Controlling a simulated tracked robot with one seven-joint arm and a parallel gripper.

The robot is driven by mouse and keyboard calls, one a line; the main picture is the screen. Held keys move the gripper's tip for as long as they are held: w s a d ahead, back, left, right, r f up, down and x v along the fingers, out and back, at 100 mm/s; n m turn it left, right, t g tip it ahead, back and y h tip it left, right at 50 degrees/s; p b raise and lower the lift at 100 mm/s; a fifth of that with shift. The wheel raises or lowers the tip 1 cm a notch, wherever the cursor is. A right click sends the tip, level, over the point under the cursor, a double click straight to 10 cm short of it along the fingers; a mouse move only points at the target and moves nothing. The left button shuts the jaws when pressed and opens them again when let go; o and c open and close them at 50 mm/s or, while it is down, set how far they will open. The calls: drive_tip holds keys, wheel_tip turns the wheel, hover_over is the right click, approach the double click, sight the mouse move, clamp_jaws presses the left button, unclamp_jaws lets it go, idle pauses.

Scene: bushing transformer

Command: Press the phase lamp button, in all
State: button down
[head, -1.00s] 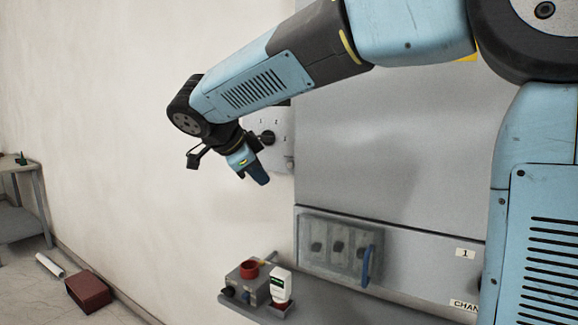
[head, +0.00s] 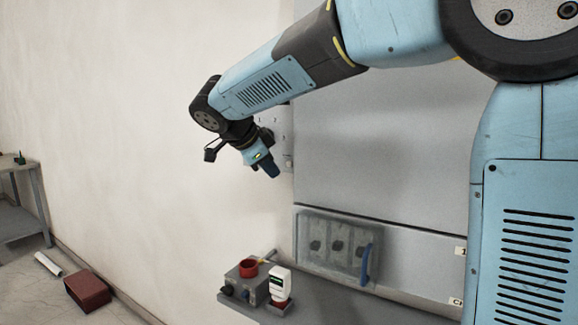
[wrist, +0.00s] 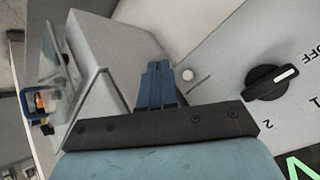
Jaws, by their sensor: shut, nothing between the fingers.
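My gripper (head: 270,170) hangs from the bent arm in front of the pale wall panel, left of the big grey cabinet door. Its blue fingers are shut and empty; they also show in the wrist view (wrist: 158,70). A small round white button or lamp (wrist: 189,75) sits on the grey panel (wrist: 225,55), just right of the fingertips in the wrist view. I cannot tell for sure that it is the phase lamp button. The fingers appear apart from it. In the head view the arm and gripper hide much of the panel (head: 287,125).
A black rotary switch (wrist: 270,82) marked OFF, 1 and 2 is on the same panel. The cabinet has a clear-covered box (head: 337,245) with a blue handle (head: 366,265). Below, a shelf (head: 335,300) holds a grey box (head: 245,280) and a white device (head: 281,284).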

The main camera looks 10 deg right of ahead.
drive_tip(key=shift+w+d, duration=1.15)
drive_tip(key=shift+w, duration=0.25)
idle(1.2)
drive_tip(key=shift+w+d+r, duration=0.1)
drive_tip(key=shift+w+d, duration=0.1)
drive_tip(key=shift+w, duration=0.1)
drive_tip(key=shift+w+d, duration=0.25)
drive_tip(key=shift+w, duration=0.05)
idle(0.9)
idle(0.3)
drive_tip(key=shift+s+a, duration=0.5)
drive_tip(key=shift+s, duration=0.15)
drive_tip(key=s+a, duration=0.1)
drive_tip(key=s, duration=0.1)
drive_tip(key=s+a, duration=0.2)
idle(0.6)
